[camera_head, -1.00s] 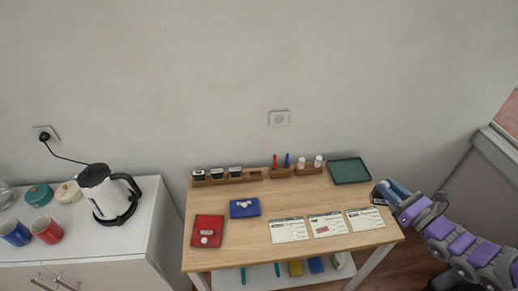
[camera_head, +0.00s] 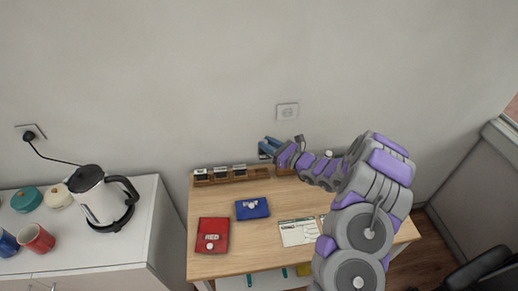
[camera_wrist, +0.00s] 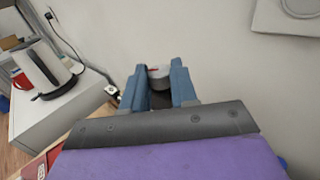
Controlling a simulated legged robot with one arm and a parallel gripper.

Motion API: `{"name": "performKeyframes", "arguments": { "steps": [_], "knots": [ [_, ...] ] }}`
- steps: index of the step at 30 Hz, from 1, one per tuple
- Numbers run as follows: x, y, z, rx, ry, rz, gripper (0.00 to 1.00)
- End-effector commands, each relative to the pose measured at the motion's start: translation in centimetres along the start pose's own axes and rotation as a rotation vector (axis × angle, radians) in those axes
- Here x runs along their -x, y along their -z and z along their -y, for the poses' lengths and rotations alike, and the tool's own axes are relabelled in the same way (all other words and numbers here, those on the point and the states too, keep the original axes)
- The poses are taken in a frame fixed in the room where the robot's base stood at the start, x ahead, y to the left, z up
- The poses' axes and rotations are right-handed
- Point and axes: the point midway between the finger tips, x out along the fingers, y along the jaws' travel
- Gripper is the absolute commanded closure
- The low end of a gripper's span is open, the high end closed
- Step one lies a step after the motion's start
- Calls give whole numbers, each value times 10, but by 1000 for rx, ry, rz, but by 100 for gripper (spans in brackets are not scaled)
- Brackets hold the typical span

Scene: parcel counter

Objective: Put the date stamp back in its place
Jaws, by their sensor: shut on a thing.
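My gripper (camera_head: 269,147) is raised above the right end of the wooden stamp rack (camera_head: 258,174), at the back of the table. Its blue fingers (camera_wrist: 159,85) are shut on the date stamp (camera_wrist: 158,76), which shows in the wrist view as a grey and dark piece between them. In the head view a dark part of the stamp shows just below the fingertips. The rack holds several black-and-white stamps (camera_head: 220,172) in its left slots. The slot at its right end looks empty. The stamp is above the rack, apart from it.
A form (camera_head: 298,232) lies at front. My arm hides most of the table's right side. A white kettle (camera_head: 103,195) stands on the left cabinet. A wall socket (camera_head: 288,110) is behind.

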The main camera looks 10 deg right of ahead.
Motion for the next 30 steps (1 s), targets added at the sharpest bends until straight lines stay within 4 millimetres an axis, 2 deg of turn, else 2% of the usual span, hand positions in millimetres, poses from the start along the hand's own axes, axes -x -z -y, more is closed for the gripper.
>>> {"name": "performKeyframes", "arguments": {
  "steps": [1,6,14,30],
  "knots": [
    [-6,11,4,4,15,0,100],
    [-14,20,10,9,44,2,100],
    [-15,27,10,8,43,1,100],
    [-15,55,10,9,42,2,100]
  ]
}}
